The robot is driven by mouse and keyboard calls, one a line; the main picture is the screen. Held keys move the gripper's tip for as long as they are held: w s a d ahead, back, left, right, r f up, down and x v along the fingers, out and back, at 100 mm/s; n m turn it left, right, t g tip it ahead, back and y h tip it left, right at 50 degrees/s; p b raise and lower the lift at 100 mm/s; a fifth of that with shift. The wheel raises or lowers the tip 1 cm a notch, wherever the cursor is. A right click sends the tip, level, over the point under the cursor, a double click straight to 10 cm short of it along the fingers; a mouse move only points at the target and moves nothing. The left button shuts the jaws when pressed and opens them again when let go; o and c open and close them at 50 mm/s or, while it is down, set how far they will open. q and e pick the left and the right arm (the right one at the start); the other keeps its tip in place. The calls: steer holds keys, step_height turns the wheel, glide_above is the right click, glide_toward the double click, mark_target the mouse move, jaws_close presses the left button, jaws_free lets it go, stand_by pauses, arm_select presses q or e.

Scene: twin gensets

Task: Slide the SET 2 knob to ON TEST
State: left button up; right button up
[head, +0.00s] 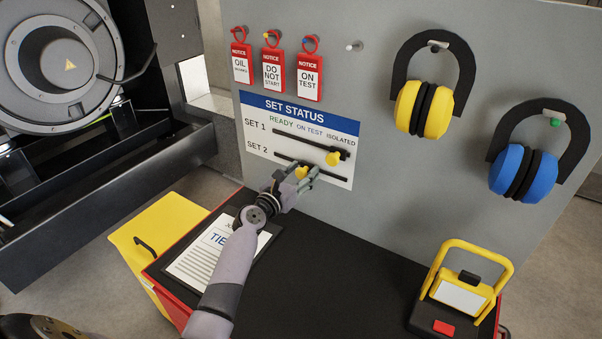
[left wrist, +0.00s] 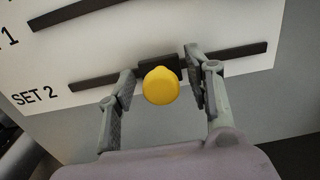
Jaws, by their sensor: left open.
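The SET STATUS board (head: 283,108) on the grey panel has two dark slots, under the headings READY, ON TEST and ISOLATED. The yellow SET 2 knob (head: 302,172) sits near the middle of the lower slot, partly behind my gripper. In the left wrist view the SET 2 knob (left wrist: 161,86) lies between the two fingers, with a gap on each side. My left gripper (head: 298,178) is open around it; it also shows in the left wrist view (left wrist: 160,88). The yellow SET 1 knob (head: 333,158) sits toward the right end of the upper slot. My right gripper is not in view.
Red notice tags (head: 308,77) hang above the board. Yellow earmuffs (head: 424,107) and blue earmuffs (head: 522,172) hang to the right. Below, a black bench top (head: 330,270) carries a clipboard (head: 205,262) and a yellow-framed lamp (head: 461,292). A generator (head: 62,65) stands at the left.

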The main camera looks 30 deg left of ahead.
arm_select(q)
steer(key=s, duration=1.2)
steer(key=shift+a, duration=0.45)
steer(key=shift+f, duration=0.1)
